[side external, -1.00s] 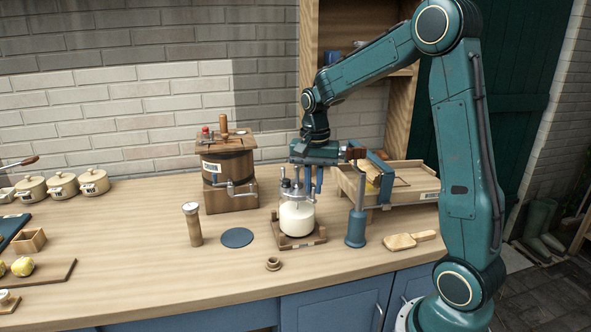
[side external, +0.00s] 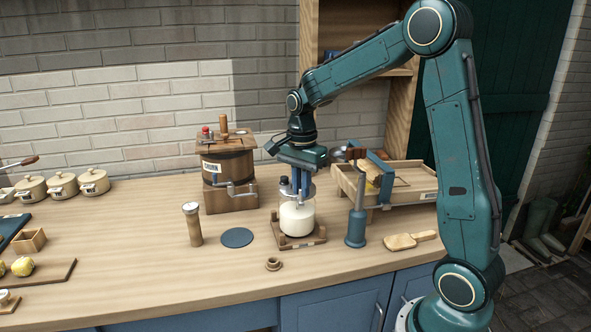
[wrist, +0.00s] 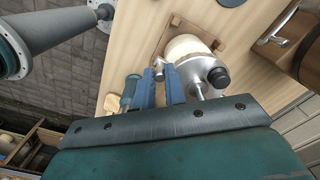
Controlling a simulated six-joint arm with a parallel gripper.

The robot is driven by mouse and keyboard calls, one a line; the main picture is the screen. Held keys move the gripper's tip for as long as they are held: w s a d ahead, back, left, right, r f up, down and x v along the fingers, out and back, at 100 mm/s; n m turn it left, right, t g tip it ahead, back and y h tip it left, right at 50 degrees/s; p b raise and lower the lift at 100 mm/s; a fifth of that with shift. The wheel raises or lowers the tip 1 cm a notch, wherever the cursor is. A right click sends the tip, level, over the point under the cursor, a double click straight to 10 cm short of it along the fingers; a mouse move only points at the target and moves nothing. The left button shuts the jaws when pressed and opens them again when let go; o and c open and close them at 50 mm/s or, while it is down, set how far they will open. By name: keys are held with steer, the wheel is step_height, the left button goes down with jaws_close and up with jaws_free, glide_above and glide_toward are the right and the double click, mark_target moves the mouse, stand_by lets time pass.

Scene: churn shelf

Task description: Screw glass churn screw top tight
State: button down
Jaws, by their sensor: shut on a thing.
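The glass churn (side external: 297,220), a jar full of white contents, stands upright on a square wooden base (side external: 284,243). It also shows in the wrist view (wrist: 184,45). Its grey metal screw top (wrist: 199,70) sits on the jar mouth, with a dark knob (wrist: 218,77) on one side. My gripper (side external: 301,188) points down over the top. In the wrist view its blue fingers (wrist: 164,78) are closed on a small metal part at the edge of the screw top. The exact contact is partly hidden by the fingers.
A wooden barrel churn (side external: 229,165) stands at the back left. A blue plunger-like tool (side external: 356,226), a wooden tray (side external: 415,195) and a paddle (side external: 402,242) are on the right.

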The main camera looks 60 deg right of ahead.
steer(key=shift+w+a+r+m, duration=0.1)
steer(key=shift+w+m, duration=0.15)
steer(key=shift+m, duration=0.15)
stand_by(0.3)
steer(key=c, duration=1.5)
jaws_free()
steer(key=shift+o, duration=0.2)
step_height(320, 180, up, 14)
steer(key=s+a+f+n+t, duration=0.2)
steer(key=s+a+n, duration=0.4)
steer(key=s+n, duration=0.4)
steer(key=s+a+f+n+t, duration=0.3)
steer(key=s+a+n, duration=0.4)
steer(key=s+n, duration=0.3)
steer(key=shift+a+f+t, duration=0.15)
steer(key=shift+a+t, duration=0.1)
steer(key=shift+t, duration=0.05)
